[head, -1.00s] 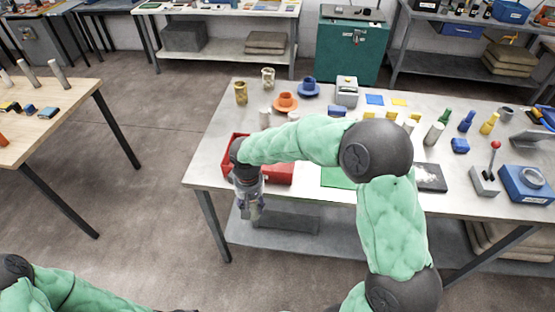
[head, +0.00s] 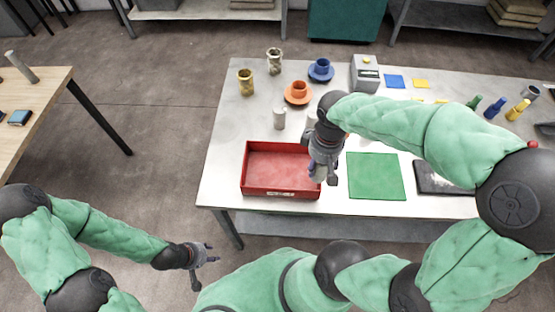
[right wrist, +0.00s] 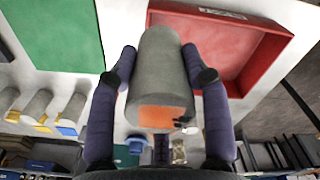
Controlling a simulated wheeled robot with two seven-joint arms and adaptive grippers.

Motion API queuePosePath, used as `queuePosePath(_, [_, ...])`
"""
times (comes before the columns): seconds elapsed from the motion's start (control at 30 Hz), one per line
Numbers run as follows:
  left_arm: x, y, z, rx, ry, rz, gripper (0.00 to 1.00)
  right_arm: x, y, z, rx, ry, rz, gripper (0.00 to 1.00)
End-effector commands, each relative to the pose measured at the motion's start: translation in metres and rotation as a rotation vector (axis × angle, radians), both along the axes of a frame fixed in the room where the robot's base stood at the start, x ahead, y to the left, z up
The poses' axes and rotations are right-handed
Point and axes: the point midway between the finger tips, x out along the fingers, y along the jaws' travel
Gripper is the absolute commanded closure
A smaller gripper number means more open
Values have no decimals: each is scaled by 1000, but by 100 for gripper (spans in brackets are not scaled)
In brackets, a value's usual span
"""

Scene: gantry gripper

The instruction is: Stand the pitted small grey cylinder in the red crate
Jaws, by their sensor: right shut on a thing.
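The red crate (head: 281,193) stands at the front left of the table, open and empty in the head view. My right gripper (head: 322,178) points down at the crate's right wall. In the right wrist view it is shut on a grey cylinder (right wrist: 160,65) with an orange patch at its near end and small dark marks beside it. I cannot tell clearly whether its surface is pitted. The crate (right wrist: 262,50) lies beyond and to the right of the cylinder there. My left gripper (head: 206,270) is open and empty, off the table's front left.
A green mat (head: 375,176) lies right of the crate, with a dark plate (head: 440,178) further right. A pale cylinder (head: 279,118) stands behind the crate. Orange (head: 298,92) and blue (head: 321,70) cups on saucers and a grey device (head: 365,74) stand further back.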

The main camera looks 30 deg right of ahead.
Motion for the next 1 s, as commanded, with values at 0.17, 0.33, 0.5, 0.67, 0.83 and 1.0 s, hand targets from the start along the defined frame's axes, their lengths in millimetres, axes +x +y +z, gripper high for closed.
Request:
queuePosePath(0.17, [-1, 0, -5, 0, 1, 0, 60, 33, 16, -17, 0, 0, 7, 100])
queuePosePath(0.33, [0, 0, -9, 0, 1, 0, 60, 64, 31, -33, 0, 0, 5, 100])
queuePosePath(0.5, [0, 0, -14, 0, 0, 0, 60, 87, 42, -59, 0, 2, 3, 100])
queuePosePath(0.67, [0, 0, -18, 0, 0, 0, 60, 103, 49, -78, 0, 0, 1, 100])
queuePosePath(0.83, [0, 0, -19, 0, 0, 0, 60, 109, 52, -85, -1, -1, 0, 100])
queuePosePath(1.0, [0, 0, -21, 0, 0, 0, 60, 117, 56, -96, -1, -1, 1, 100])
